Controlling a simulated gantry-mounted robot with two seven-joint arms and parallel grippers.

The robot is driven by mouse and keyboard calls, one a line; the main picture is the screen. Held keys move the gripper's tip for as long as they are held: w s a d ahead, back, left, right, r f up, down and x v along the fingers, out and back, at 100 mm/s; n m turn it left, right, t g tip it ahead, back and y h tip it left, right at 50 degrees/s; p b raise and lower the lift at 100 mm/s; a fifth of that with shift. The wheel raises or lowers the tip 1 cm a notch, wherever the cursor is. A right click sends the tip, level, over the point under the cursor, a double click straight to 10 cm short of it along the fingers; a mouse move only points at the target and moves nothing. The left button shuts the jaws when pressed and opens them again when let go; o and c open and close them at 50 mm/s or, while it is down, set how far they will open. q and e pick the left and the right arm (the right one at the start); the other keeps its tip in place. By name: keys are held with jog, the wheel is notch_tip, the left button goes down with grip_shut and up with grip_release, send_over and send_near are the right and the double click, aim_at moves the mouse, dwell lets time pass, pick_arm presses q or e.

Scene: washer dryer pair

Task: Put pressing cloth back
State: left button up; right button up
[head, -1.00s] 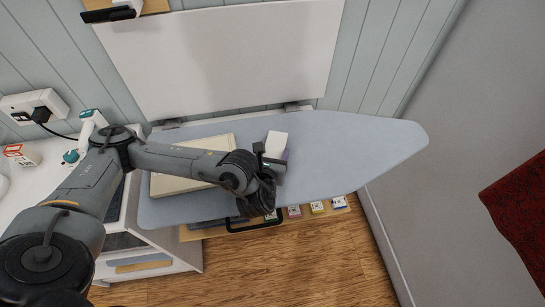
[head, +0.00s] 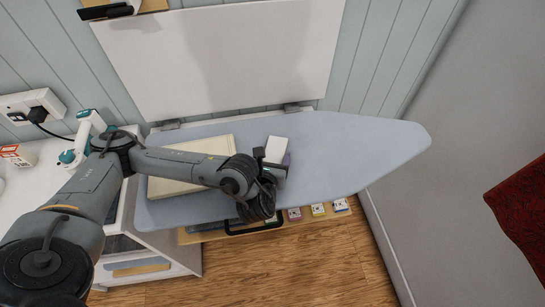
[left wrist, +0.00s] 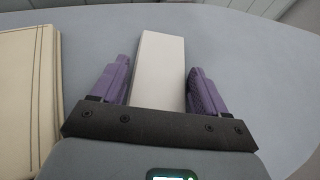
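A cream folded cloth with dark edge lines (head: 185,162) lies flat on the left part of the blue-grey ironing board (head: 350,150); its edge also shows at the left of the left wrist view (left wrist: 28,95). A plain white block-like item (head: 275,147) lies on the board to its right; I cannot tell whether it is cloth. My left gripper (left wrist: 158,75) is open, its purple fingers on either side of the white item (left wrist: 160,68) with narrow gaps. In the head view my left gripper (head: 277,166) partly hides that item. My right gripper is not in view.
The board's right end is bare. A white panel (head: 220,60) stands behind it against the wall. A shelf with small coloured boxes (head: 318,209) shows below the front edge. A white-teal item (head: 85,135) and a wall socket (head: 35,105) are at left.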

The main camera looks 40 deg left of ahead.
pick_arm(q)
jog(key=shift+o, duration=1.4)
jog(key=shift+r, duration=0.1)
jog(key=shift+r+p, duration=0.45)
jog(key=shift+p, duration=0.05)
jog(key=shift+r+p, duration=0.4)
jog(key=shift+p, duration=0.05)
jog(key=p+v, duration=0.3)
jog(key=v, duration=0.7)
jog(key=shift+f, duration=0.2)
jog(key=shift+s+d+r+p, duration=0.1)
jog(key=shift+d+p, duration=0.05)
jog(key=shift+p, duration=0.2)
jog(key=shift+s+d+r+p, duration=0.2)
jog(key=shift+s+d+p, duration=0.1)
jog(key=shift+s, duration=0.4)
